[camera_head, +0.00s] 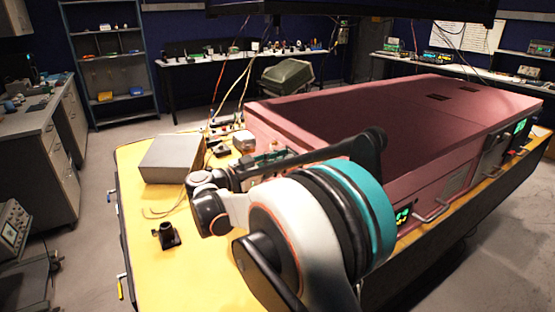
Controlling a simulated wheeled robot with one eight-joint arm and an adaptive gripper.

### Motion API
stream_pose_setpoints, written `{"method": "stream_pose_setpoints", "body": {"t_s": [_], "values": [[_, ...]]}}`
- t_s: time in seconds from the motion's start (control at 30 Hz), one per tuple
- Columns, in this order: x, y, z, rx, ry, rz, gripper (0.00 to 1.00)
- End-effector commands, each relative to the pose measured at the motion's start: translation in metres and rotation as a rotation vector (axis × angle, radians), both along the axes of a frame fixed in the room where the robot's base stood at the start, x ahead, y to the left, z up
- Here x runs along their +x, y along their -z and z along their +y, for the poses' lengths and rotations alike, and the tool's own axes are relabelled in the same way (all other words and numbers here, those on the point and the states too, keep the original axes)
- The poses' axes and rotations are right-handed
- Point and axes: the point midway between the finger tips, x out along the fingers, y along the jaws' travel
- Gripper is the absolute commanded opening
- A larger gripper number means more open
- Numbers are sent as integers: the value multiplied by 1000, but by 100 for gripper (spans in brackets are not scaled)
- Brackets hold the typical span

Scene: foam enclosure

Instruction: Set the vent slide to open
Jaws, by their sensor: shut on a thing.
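The foam enclosure (400,105) is a large dull-red box with an open-looking recess on its left part, standing on a yellow-topped bench. A pale slatted panel (456,181) shows on its front face. I cannot make out the vent slide or its position; my arm covers the left part of that front face. My arm's large white and teal joint fills the middle foreground, and a black link crosses in front of the enclosure to a wrist at the left. My gripper does not show; the big joint appears to hide it.
A grey box (172,158) and a small black stand (167,236) sit on the yellow bench top (140,205). Floor is clear at the lower right.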

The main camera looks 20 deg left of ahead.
Motion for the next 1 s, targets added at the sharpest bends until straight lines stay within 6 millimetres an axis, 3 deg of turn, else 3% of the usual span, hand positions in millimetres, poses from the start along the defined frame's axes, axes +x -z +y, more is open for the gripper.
{"method": "stream_pose_setpoints", "body": {"t_s": [0.2,0.47,0.5,0.57,1.0], "values": [[-18,0,-21,1,0,1,0],[-19,1,-22,2,4,2,0],[-19,1,-22,2,5,2,28],[-19,1,-22,2,5,2,40],[-24,0,-16,1,0,1,40]]}}
